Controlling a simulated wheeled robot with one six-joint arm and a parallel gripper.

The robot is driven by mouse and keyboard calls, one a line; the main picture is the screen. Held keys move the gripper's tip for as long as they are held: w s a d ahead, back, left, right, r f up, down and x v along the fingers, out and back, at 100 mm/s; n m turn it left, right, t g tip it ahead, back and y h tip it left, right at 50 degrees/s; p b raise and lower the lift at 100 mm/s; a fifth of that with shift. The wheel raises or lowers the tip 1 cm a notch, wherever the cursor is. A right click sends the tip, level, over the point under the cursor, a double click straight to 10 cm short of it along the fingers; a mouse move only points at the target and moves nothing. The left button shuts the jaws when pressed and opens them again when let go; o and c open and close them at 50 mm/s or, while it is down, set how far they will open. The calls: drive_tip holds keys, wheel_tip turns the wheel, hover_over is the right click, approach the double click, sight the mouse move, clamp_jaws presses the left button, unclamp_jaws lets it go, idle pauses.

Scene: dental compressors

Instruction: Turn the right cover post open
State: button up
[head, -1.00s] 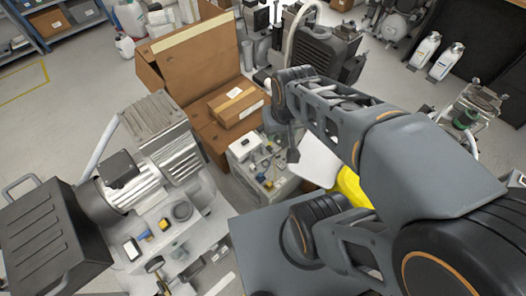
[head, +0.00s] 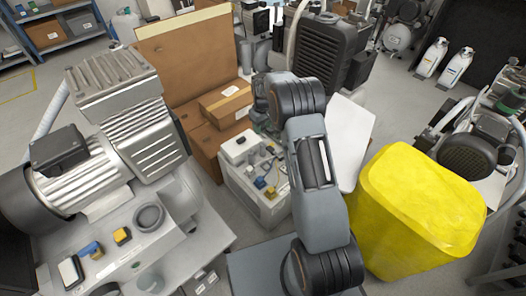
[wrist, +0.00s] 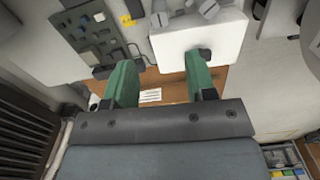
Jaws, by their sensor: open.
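My gripper (wrist: 160,65) shows in the wrist view as two green fingers, wide apart with nothing between them. A white unit (wrist: 185,40) lies beyond the fingertips. A small dark knob (wrist: 204,54) on its near edge is close to the right fingertip; I cannot tell if they touch. I cannot tell whether this knob is the right cover post. In the head view my arm stands in the middle and hides most of the gripper. A compressor with a silver motor (head: 85,175) stands at the left on a grey base.
A large cardboard box (head: 195,60) with a smaller box (head: 226,103) stands behind. A light grey unit with small coloured parts (head: 255,180) is left of my arm. A yellow bin-like object (head: 415,210) stands at right. A black compressor (head: 325,50) is behind.

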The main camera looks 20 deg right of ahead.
sight(263, 144)
drive_tip(key=shift+n, duration=0.4)
wheel_tip(263, 144, down, 14)
drive_tip(key=b, duration=0.5)
drive_tip(key=shift+r, duration=0.25)
drive_tip(key=c, duration=0.9)
